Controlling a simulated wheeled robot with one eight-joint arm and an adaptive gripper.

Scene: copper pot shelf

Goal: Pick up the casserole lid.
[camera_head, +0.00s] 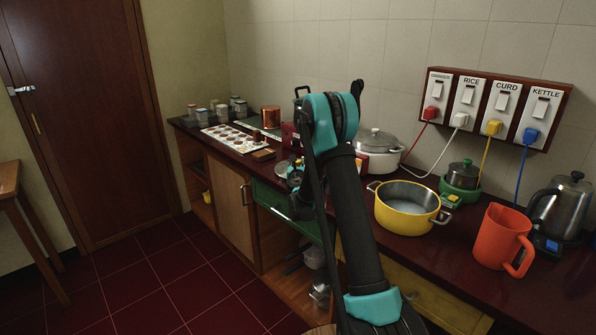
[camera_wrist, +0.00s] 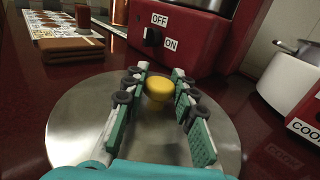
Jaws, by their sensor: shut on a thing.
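The casserole lid (camera_wrist: 85,125) is a flat, round, silvery disc with a yellow knob (camera_wrist: 160,88), in the middle of the wrist view. My gripper (camera_wrist: 159,80) is above the lid, its two fingers shut on the knob from left and right. The lid lies level at the dark red counter; I cannot tell whether it touches the surface. The yellow casserole (camera_head: 382,211) stands uncovered on the counter, right of my arm.
A red appliance with an OFF/ON switch (camera_wrist: 152,37) stands just beyond the lid. A white cooker (camera_head: 377,162) is to the right. An orange mug (camera_head: 497,238) and kettle (camera_head: 563,207) stand far right.

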